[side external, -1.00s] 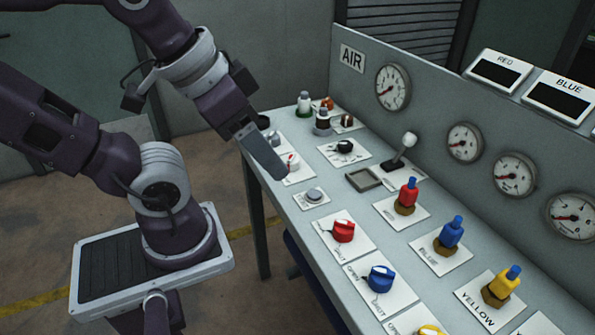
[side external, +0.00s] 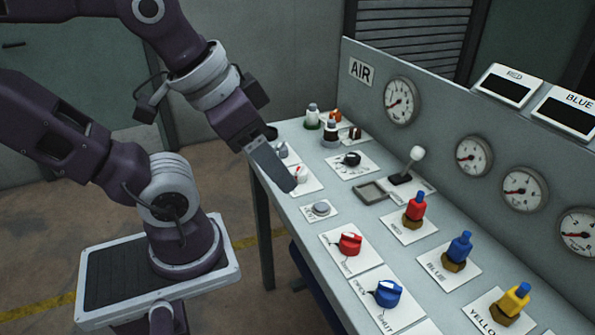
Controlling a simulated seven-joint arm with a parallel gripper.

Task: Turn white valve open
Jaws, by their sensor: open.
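The white valve (side external: 301,173) is a small white knob with a red mark on a white plate, near the far left of the panel table. My gripper (side external: 287,183) points down at the table just in front of this valve and partly covers it and its plate. Its jaws are open, but the gap between the fingers is not visible from this side. I cannot tell whether the fingers touch the valve or stand around it.
A grey button (side external: 320,208) lies close by toward the camera. A black knob (side external: 351,159), a white-topped lever (side external: 416,154) and a shallow tray (side external: 370,193) are to the right. Red (side external: 350,243) and blue (side external: 387,292) knobs sit nearer the camera.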

